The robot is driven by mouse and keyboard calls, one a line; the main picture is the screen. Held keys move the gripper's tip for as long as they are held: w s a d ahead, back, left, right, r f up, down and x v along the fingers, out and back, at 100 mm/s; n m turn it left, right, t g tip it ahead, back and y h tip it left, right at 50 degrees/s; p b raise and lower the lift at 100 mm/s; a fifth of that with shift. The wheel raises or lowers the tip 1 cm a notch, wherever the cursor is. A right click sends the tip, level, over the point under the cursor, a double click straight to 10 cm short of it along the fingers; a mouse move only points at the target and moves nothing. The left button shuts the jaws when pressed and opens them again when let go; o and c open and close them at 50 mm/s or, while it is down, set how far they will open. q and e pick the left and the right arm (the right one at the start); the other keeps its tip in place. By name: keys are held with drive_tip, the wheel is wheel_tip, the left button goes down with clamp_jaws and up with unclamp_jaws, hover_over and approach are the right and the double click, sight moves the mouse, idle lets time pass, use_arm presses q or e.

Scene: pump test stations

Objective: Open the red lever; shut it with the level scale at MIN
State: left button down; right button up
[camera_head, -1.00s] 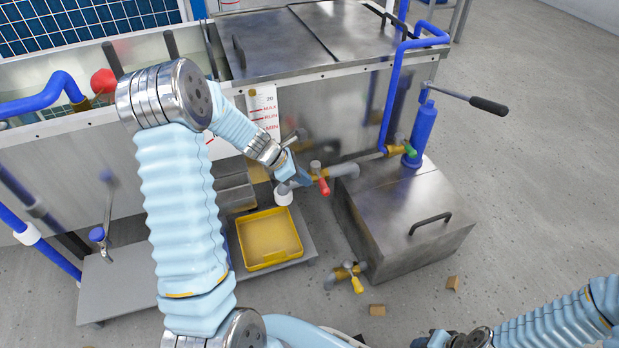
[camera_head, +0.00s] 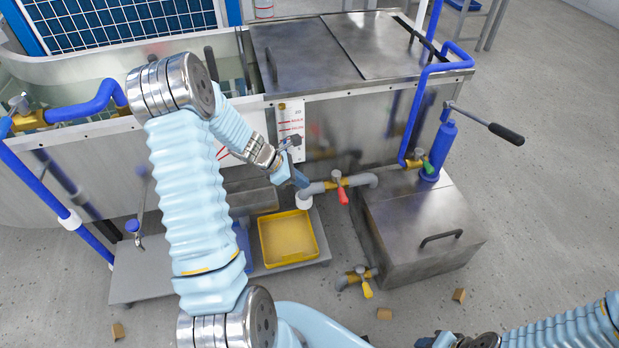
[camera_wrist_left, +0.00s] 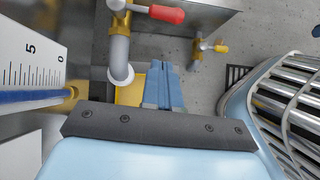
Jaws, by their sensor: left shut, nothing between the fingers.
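The red lever (camera_head: 342,194) sits on a brass valve in the grey drain pipe (camera_head: 314,188), crosswise to the pipe. It also shows in the left wrist view (camera_wrist_left: 164,14). The level scale (camera_head: 290,118) is a white plate with red marks on the tank front, partly behind my left arm; its level cannot be read in the head view. A scale (camera_wrist_left: 28,62) with 5 and 0 shows in the left wrist view. My left gripper (camera_head: 301,181) is shut and empty, left of the lever and apart from it. My right gripper (camera_head: 438,341) is partly cut off at the bottom edge.
A yellow tray (camera_head: 318,236) stands below the pipe's white outlet (camera_head: 304,201). A metal box (camera_head: 425,235) with a hand pump (camera_head: 438,150) is at right. A yellow-handled valve (camera_head: 366,289) is low in front. Small blocks (camera_head: 384,313) lie on the floor.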

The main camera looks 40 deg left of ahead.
sight(340, 189)
use_arm(q)
drive_tip(key=w+d+r+x, duration=0.1)
drive_tip(key=x, duration=1)
drive_tip(key=shift+w+d, duration=0.2)
drive_tip(key=shift+d, duration=0.05)
drive_tip(key=shift+r, duration=0.15)
